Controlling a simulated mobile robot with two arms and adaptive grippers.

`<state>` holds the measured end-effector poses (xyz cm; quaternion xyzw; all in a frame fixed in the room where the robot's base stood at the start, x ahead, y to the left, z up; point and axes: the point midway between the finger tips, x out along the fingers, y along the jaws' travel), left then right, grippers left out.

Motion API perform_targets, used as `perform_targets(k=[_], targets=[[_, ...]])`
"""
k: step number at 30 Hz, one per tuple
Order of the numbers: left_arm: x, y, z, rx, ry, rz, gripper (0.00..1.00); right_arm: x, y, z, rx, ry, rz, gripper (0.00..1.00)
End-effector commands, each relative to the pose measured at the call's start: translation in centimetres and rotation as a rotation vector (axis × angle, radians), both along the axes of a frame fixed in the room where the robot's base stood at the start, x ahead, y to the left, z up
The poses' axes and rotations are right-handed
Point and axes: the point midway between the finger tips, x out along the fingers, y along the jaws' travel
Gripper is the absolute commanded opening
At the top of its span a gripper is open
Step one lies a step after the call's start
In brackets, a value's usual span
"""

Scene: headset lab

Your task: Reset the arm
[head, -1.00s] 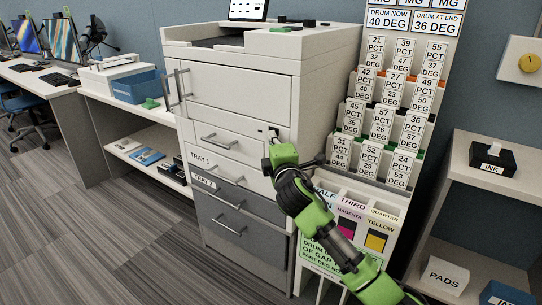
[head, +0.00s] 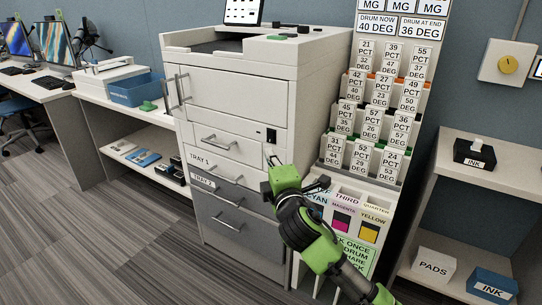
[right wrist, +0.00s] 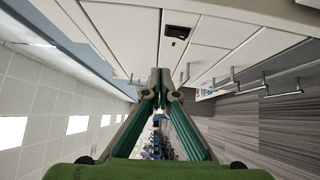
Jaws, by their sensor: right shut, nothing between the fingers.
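My right arm, green and black, comes in from the lower right of the head view. Its right gripper (head: 271,159) is in front of the white printer cabinet (head: 235,85), just below a small black switch or socket (head: 271,135). In the right wrist view the fingertips (right wrist: 161,88) meet, with nothing held between them. That view also shows the black switch or socket (right wrist: 177,33) on the white panel, apart from the fingers. Whether the gripper touches the cabinet cannot be told. My left gripper is not in view.
A card rack (head: 382,105) and colour slots (head: 345,222) stand right of the cabinet. A shelf (head: 490,178) with INK and PADS boxes is at the far right. A desk with a blue bin (head: 136,91) is at left. The carpet (head: 90,235) at front left is clear.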

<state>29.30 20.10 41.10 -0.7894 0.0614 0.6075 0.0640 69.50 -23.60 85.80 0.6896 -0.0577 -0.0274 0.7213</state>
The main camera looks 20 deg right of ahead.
Motion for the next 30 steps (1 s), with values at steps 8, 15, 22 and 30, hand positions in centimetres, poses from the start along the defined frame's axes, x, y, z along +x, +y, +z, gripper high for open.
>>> perform_targets(k=[8,15,22,30], targets=[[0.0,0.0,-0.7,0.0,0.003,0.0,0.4,-1.3,0.1,0.1,0.0,0.0,0.0,0.0],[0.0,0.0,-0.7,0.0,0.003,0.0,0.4,-1.3,0.1,0.1,0.0,0.0,0.0,0.0],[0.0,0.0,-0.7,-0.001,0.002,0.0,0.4,-1.4,0.1,-0.8,0.018,0.017,-0.002,0.0],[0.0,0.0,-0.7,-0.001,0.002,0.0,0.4,-6.1,-0.3,-14.9,0.366,0.293,-0.074,0.0]])
